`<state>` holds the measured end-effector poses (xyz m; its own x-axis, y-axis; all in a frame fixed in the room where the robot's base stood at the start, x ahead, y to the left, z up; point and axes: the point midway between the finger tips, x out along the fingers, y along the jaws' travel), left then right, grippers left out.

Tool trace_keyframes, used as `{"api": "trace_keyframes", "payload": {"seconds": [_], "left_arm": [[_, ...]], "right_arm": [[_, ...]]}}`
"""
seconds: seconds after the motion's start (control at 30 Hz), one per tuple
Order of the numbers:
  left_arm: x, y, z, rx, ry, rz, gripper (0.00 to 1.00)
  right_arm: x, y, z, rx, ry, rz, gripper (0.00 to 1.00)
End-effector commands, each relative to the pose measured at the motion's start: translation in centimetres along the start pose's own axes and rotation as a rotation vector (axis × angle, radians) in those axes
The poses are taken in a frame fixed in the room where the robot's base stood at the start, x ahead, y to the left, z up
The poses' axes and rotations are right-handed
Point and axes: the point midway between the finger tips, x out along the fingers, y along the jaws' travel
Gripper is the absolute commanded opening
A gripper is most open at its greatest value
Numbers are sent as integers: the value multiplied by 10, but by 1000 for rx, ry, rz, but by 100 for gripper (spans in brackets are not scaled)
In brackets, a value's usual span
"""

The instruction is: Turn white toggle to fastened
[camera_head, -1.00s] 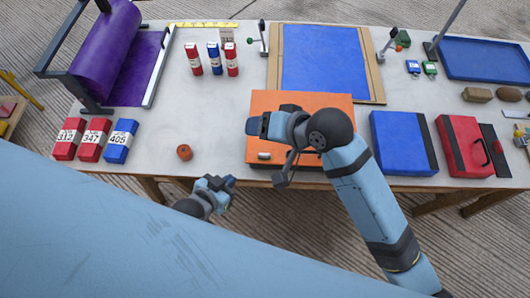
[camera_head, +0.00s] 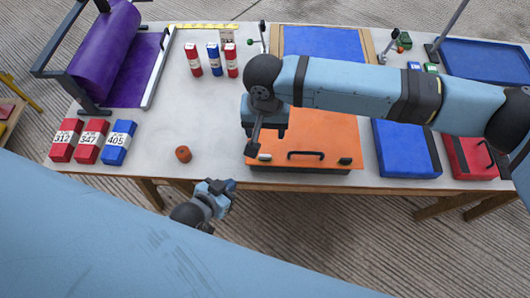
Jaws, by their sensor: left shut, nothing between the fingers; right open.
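The orange case (camera_head: 318,133) lies near the table's front edge with a dark handle (camera_head: 305,154) at its front. A small white toggle (camera_head: 264,157) sits at the left of the case's front edge. My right gripper (camera_head: 255,143) is open and points down at the case's left front corner, close to the left toggle. I cannot tell whether it touches. My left gripper (camera_head: 229,186) is shut and empty, in front of the table edge, lower left of the case.
A blue case (camera_head: 405,149) and a red case (camera_head: 470,155) lie right of the orange one. A small orange-brown round object (camera_head: 183,154) and numbered boxes (camera_head: 118,142) lie to the left. A blue panel (camera_head: 325,43) lies behind. The table between the numbered boxes and case is mostly clear.

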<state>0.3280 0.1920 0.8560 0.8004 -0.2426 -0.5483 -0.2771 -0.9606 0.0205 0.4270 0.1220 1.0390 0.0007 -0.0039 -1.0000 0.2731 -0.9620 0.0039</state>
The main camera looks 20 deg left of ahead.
Motion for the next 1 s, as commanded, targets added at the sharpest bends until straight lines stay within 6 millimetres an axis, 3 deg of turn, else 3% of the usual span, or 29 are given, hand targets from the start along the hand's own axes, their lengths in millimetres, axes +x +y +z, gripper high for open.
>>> {"api": "trace_keyframes", "payload": {"seconds": [0.53, 0.7, 1.0], "left_arm": [[-5, -1, -7, 1, -2, -1, 0], [-6, -1, -7, 2, -3, -2, 0], [-5, -2, -7, 2, -2, -3, 0]], "right_arm": [[105, -1, 1, -2, -1, -1, 62], [122, -1, 1, -3, 0, -3, 62], [127, -1, 1, -3, 0, -4, 62]]}}
